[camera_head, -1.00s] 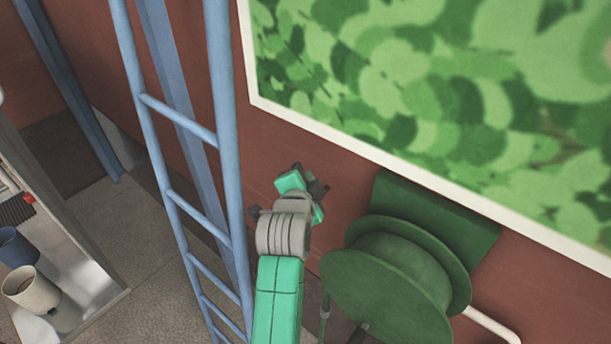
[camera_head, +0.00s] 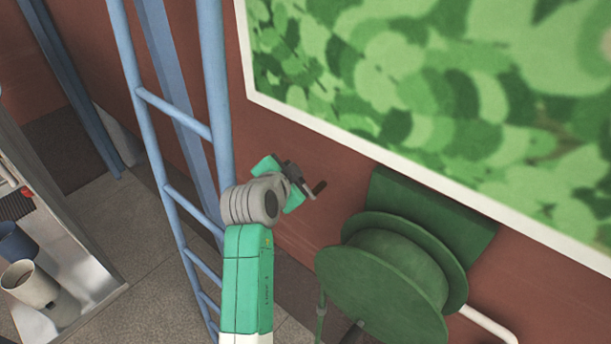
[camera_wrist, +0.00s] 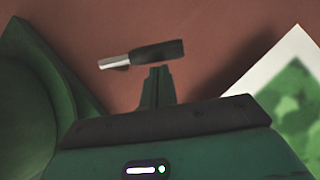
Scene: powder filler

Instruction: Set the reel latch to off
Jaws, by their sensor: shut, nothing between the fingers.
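A short lever with a black grip and a bare metal end (camera_wrist: 148,53) lies just past my fingertips in the wrist view; it looks like the reel latch. In the head view a small dark bar (camera_head: 319,187) beside my gripper appears to be the same lever. My gripper (camera_wrist: 158,72) is shut and empty, its narrow fingers pointing at the grip. Whether they touch it I cannot tell. In the head view my gripper (camera_head: 303,184) is in front of the red wall, up and left of the green reel (camera_head: 380,280). The lever's mounting is not clear.
The reel's green backing plate (camera_head: 450,215) is on the wall, with a white pipe (camera_head: 488,324) at lower right. A large white-framed green picture (camera_head: 400,80) hangs above. A blue ladder (camera_head: 215,80) stands close left of my arm. Cups (camera_head: 28,285) stand on a bench at far left.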

